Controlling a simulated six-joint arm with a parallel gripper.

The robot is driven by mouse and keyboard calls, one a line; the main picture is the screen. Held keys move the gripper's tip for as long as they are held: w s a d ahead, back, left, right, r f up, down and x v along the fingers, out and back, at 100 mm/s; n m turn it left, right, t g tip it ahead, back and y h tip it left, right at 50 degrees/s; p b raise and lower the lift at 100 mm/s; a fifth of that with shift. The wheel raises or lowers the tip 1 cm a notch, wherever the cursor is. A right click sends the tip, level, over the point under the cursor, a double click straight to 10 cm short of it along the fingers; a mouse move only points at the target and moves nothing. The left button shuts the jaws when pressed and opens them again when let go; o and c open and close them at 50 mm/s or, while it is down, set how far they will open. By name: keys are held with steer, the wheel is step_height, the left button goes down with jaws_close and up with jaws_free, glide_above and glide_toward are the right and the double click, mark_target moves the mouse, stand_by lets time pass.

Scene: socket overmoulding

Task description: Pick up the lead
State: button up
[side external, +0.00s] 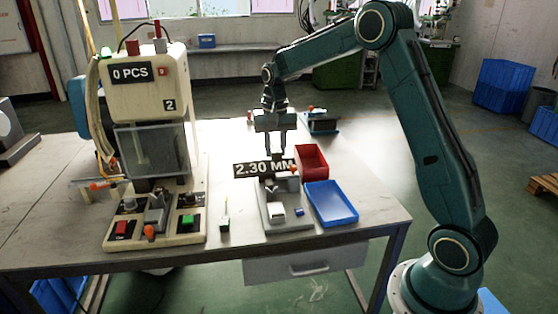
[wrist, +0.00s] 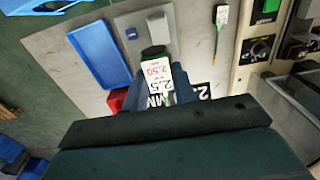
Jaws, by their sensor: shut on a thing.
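My gripper (side external: 275,156) points straight down above the grey fixture (side external: 264,213), with its fingers close together. In the wrist view the fingers are shut around a small piece, which I take to be the lead; its outline is hard to make out. A white face with red and black figures, reading 2.50, shows between the fingers there, with a dark round part (wrist: 153,51) just beyond it. In the side view the held piece is too small to tell from the fingertips and the things behind.
A red tray (side external: 313,160) and a blue tray (side external: 331,204) stand right of the fixture. A black 2.30 MM sign (side external: 252,169) shows by the gripper. A small white-headed piece (side external: 224,224) lies left of the fixture. The press (side external: 152,90) stands further left.

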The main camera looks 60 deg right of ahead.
steer(key=shift+r, duration=0.9)
steer(key=shift+d+f, duration=0.1)
